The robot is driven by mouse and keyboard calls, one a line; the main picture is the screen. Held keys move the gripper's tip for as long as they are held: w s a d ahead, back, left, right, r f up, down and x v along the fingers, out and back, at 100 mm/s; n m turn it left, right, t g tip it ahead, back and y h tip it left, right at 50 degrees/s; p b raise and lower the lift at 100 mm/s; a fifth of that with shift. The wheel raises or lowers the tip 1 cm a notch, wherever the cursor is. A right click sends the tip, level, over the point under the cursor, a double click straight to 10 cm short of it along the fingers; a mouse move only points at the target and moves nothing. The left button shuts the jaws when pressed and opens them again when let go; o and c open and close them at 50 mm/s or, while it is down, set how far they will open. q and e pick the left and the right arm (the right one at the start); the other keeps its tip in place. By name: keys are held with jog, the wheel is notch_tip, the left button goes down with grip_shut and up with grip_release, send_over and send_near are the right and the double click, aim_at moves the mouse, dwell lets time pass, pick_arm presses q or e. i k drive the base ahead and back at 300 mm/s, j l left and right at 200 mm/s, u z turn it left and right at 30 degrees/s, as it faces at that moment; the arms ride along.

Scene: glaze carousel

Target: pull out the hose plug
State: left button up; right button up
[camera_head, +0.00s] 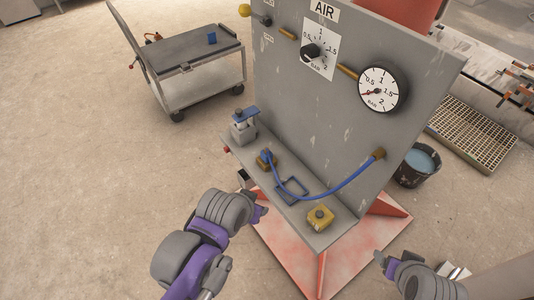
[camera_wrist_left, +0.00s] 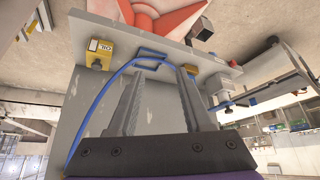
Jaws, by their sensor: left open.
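The blue hose (camera_head: 325,196) runs in a sagging curve from a brass fitting (camera_head: 378,154) on the grey panel to the hose plug (camera_head: 266,155). The plug sits upright at a small brass-yellow block (camera_head: 262,165) on the panel's shelf. My left gripper (camera_head: 257,203) is in front of the shelf, below the plug and apart from it. In the left wrist view its two fingers (camera_wrist_left: 161,75) are spread and empty, with the hose (camera_wrist_left: 104,92) behind them; the right-hand finger partly hides the plug end. My right gripper (camera_head: 381,257) is low at the right; its jaw opening is unclear.
The shelf (camera_head: 300,222) also carries a blue rectangular frame (camera_head: 291,191), a yellow block with a dark knob (camera_head: 320,217) and a grey device with a blue lever (camera_head: 243,127). A bucket (camera_head: 418,167) stands right of the panel. A cart (camera_head: 200,75) stands behind left. Floor at left is clear.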

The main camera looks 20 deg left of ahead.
aim_at(264, 156)
jog(key=i+j+z, duration=0.1)
jog(key=j+z, duration=0.75)
jog(key=j, duration=0.3)
